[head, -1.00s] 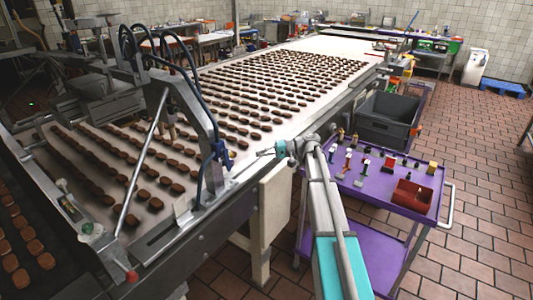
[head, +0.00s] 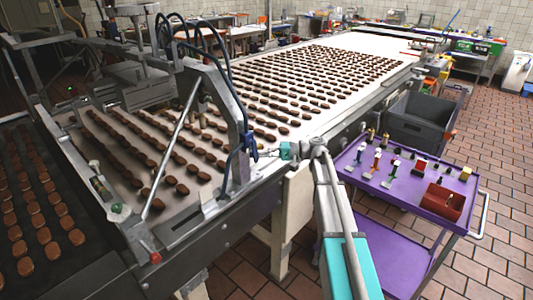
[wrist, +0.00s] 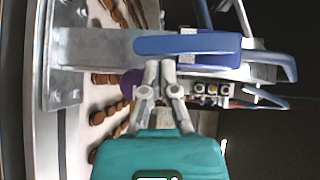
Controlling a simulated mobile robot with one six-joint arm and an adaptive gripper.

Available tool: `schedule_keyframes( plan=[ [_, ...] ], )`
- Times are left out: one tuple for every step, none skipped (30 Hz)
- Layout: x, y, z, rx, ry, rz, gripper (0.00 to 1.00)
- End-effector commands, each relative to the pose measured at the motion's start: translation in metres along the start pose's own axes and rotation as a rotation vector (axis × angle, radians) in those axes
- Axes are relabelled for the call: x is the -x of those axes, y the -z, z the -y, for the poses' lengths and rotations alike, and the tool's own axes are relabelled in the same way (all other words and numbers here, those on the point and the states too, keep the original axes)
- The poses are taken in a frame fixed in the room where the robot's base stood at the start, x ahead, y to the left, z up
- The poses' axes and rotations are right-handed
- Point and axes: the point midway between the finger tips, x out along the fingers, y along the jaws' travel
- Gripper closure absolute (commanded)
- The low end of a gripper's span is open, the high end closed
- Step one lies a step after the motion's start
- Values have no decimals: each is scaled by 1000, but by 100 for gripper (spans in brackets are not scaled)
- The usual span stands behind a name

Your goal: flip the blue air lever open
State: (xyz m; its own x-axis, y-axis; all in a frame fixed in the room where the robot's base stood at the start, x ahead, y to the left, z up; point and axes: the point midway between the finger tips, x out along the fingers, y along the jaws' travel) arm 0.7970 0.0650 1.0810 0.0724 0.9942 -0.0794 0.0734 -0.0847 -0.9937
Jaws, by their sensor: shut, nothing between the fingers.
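The blue air lever (wrist: 188,43) shows in the wrist view as a long blue bar lying across the picture, in front of a blue valve body on a metal bracket. In the head view, blue valve parts (head: 248,143) sit low on the grey upright beside the conveyor. My gripper (wrist: 160,64) is shut and empty, its fingertips at the lower edge of the lever; I cannot tell whether they touch it. In the head view my gripper (head: 261,154) is just right of the blue valve parts, small and partly unclear.
The conveyor (head: 330,95) carries rows of brown sandwich pieces behind the upright. Blue hoses (head: 228,75) hang above the valve. A purple cart (head: 400,197) with small tools and a red box (head: 442,203) stands right of my arm. A grey bin (head: 420,120) is behind it.

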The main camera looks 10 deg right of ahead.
Motion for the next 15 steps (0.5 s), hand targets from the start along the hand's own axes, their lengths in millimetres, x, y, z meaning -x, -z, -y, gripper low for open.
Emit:
schedule_keyframes(
  plan=[
    [0, 0, 0, 0, 0, 0, 100],
    [0, 0, 0, 0, 0, 0, 100],
    [0, 0, 0, 0, 0, 0, 100],
    [0, 0, 0, 0, 0, 0, 100],
    [0, 0, 0, 0, 0, 0, 100],
    [0, 0, 0, 0, 0, 0, 100],
    [-1, -1, 0, 0, 0, 0, 100],
    [-2, -2, -1, 0, 0, 1, 100],
    [-4, -5, -1, 0, 0, 1, 100],
    [-6, -7, -2, 0, 0, 1, 100],
    [-8, -9, -2, 0, 0, 1, 100],
    [-10, -11, -3, 0, 0, 2, 100],
    [-11, -12, -3, 0, 0, 2, 100],
    [-12, -13, -4, 0, 0, 3, 100],
    [-13, -13, -4, 0, -1, 4, 100]
  ],
)
